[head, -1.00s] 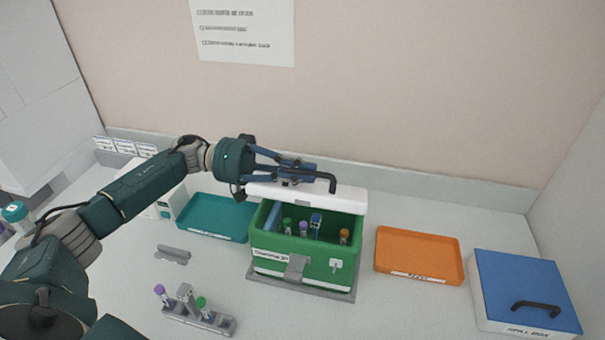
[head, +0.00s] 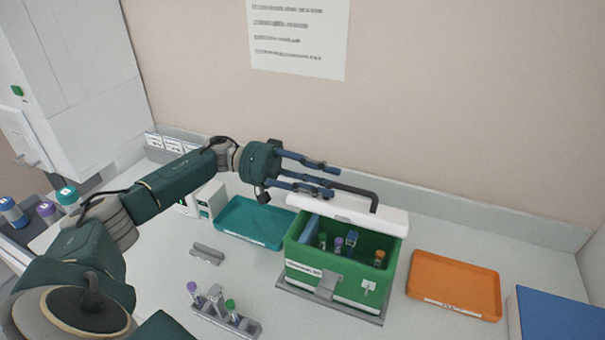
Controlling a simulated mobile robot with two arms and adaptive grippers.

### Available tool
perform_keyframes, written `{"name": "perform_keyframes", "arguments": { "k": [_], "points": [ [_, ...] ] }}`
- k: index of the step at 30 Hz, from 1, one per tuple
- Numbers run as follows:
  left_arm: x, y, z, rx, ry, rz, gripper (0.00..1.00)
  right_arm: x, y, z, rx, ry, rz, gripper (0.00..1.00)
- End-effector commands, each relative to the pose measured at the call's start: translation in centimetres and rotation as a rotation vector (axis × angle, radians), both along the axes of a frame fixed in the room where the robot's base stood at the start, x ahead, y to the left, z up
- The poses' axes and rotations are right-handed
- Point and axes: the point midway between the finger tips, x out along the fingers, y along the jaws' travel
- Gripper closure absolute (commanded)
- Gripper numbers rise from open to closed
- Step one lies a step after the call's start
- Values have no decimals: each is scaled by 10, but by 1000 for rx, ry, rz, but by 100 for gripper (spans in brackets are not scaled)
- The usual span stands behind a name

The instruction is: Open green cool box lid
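The green cool box (head: 301,253) stands on a grey base plate on the counter. Its white lid (head: 350,212) is raised at the back, with a dark handle (head: 372,193) on it. The box's inside shows several tubes with coloured caps and a blue item. My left gripper (head: 333,180) is above and behind the box's left part, beside the lid handle. Its fingers are apart, and I see nothing between them. My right gripper is not in view.
A teal tray (head: 235,232) lies left of the box and an orange tray (head: 455,302) lies right. A blue box (head: 555,318) is at the right edge. A tube rack (head: 243,324) and a grey piece (head: 207,254) lie at the front left.

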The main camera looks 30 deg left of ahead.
Motion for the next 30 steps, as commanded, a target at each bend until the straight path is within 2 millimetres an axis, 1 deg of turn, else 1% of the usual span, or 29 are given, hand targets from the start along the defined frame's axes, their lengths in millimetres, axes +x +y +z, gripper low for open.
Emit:
{"name": "perform_keyframes", "arguments": {
  "k": [1,6,9,12,17,30],
  "points": [
    [-1,13,0,1,0,5,70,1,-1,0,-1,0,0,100],
    [-8,47,0,0,-1,4,70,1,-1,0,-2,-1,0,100],
    [-11,61,0,-1,-2,3,70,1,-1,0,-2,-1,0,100],
    [-13,71,0,-1,-1,3,70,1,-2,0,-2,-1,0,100],
    [-15,76,0,-1,-1,0,70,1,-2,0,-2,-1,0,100],
    [-15,76,0,-1,-1,0,70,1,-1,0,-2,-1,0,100]
  ]
}}
